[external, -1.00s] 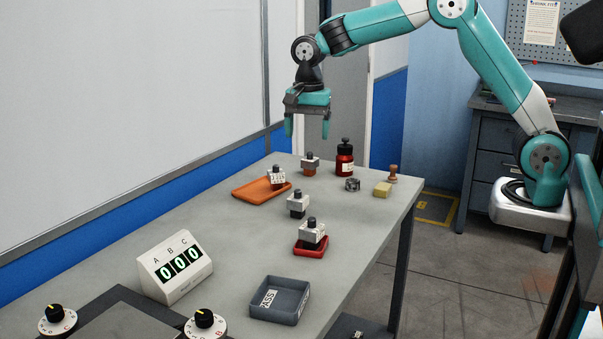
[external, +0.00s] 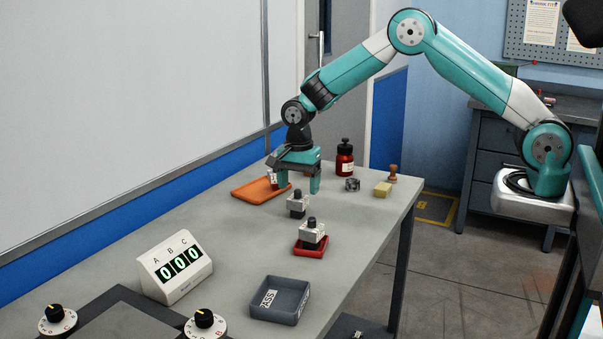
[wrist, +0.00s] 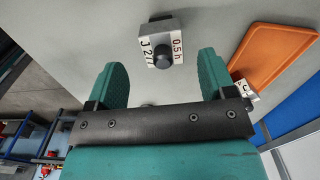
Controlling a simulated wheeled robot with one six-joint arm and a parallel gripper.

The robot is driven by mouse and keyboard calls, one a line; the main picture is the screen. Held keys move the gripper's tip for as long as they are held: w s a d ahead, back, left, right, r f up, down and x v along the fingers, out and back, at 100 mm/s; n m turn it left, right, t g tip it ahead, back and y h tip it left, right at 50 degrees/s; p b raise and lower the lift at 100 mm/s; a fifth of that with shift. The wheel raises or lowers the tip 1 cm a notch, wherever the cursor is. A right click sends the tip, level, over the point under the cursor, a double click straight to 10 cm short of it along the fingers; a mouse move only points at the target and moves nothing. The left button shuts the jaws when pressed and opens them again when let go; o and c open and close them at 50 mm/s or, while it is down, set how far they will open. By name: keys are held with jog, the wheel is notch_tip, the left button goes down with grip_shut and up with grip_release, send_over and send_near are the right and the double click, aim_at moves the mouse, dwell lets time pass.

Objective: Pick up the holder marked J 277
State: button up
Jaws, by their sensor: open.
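The holder marked J 277 (wrist: 172,28) is a grey block with a black knob and white labels, one reading 0.5 h. It stands on bare table in the wrist view, beyond the fingertips and roughly centred between them. In the external view it appears to be the grey holder (external: 296,209) just in front of my gripper (external: 298,188). My gripper is open and empty, fingers pointing down, low over the table. The wrist view shows both fingers (wrist: 162,62) apart. Another holder (wrist: 246,91) sits at the orange tray, partly hidden by a finger.
An orange tray (external: 250,193) lies left of my gripper. A further holder stands on a red tray (external: 311,252) nearer the camera. A dark red bottle (external: 345,162), a small dark block (external: 352,185), a yellow block (external: 382,189) and a stamp (external: 392,173) stand to the right.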

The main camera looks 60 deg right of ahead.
aim_at(297, 191)
jog(key=f, duration=0.2)
jog(key=f+p, duration=0.1)
jog(key=f, duration=0.1)
jog(key=shift+w+a+f, duration=0.15)
jog(key=shift+a+f, duration=0.05)
jog(key=shift+f, duration=0.05)
jog(key=c, duration=1.2)
jog(key=shift+r, duration=0.1)
